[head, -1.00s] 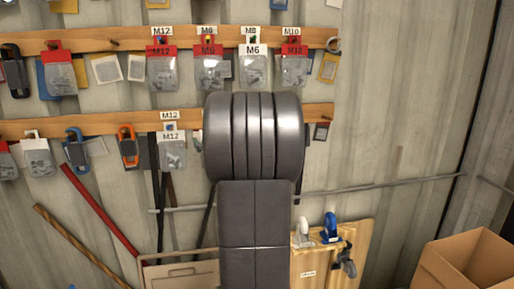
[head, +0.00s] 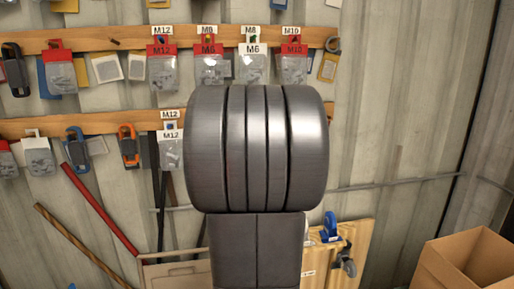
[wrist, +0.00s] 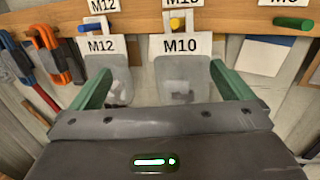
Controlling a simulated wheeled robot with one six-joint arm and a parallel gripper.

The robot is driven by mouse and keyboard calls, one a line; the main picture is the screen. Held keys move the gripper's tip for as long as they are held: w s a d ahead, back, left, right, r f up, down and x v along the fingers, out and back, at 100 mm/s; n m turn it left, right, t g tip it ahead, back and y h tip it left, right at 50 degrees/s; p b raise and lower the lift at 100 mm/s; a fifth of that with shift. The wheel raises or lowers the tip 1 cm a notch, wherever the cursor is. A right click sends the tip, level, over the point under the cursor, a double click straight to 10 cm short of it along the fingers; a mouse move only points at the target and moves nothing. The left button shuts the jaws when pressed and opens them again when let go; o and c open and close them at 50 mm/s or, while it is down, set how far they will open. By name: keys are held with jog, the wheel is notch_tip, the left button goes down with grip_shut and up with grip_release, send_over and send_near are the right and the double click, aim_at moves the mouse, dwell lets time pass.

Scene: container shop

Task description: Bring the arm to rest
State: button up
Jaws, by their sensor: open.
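My gripper (wrist: 160,68) is open in the wrist view, its two green fingers spread wide with nothing held between them. Beyond the fingers, a clear bag with an M12 card (wrist: 100,45) and a clear bag with an M10 card (wrist: 180,44) hang on the wall. I cannot tell how far the fingertips are from these bags. In the head view my arm stands upright in the middle and hides my gripper and part of the lower wooden rail.
An upper wooden rail (head: 107,42) and a lower rail (head: 60,127) carry bags and carabiners. A red bar (head: 100,208) leans at the left. A wooden board (head: 352,245) with hooks and an open cardboard box (head: 465,262) stand at the lower right. Bare wall lies right of the rails.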

jog(key=f, duration=0.2)
jog(key=shift+w+d+f, duration=0.15)
jog(key=shift+w+f, duration=0.2)
